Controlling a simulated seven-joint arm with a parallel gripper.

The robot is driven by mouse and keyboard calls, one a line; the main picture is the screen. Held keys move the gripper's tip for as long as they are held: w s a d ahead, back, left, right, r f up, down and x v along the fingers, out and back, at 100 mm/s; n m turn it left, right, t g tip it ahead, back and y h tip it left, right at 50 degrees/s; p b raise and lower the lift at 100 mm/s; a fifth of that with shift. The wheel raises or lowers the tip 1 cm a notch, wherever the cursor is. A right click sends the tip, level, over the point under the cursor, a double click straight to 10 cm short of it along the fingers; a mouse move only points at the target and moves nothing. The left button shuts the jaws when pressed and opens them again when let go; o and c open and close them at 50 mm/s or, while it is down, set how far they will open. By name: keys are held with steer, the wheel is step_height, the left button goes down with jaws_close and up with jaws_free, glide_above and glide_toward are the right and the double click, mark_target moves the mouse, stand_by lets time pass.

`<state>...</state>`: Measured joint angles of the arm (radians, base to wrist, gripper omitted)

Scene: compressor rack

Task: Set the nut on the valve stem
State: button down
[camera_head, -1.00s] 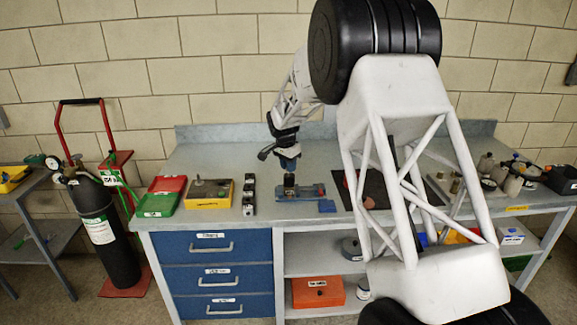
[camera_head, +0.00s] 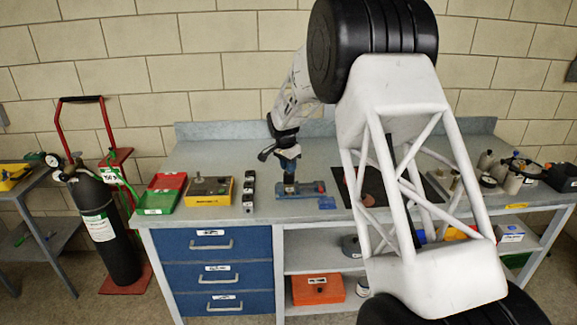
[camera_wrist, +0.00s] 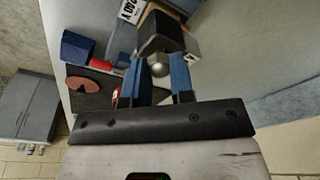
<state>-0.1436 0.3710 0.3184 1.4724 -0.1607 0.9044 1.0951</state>
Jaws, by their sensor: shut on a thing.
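My gripper (camera_head: 289,178) points down over the blue vise-like fixture (camera_head: 312,195) on the bench. In the wrist view its two blue fingers (camera_wrist: 158,72) are closed around a small rounded silvery piece (camera_wrist: 159,66), which I take to be the nut. A dark block (camera_wrist: 160,35) lies just beyond the fingertips, in line with the silvery piece; it may be the valve body. The valve stem is not clearly visible, and I cannot tell whether the nut touches it.
A black mat (camera_wrist: 84,74) with a reddish disc (camera_wrist: 101,83) lies nearby.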

steer(key=shift+f, duration=0.2)
stand_by(0.5)
steer(key=c, duration=0.5)
jaws_free()
steer(key=shift+r, duration=0.15)
steer(key=shift+r, duration=3.35)
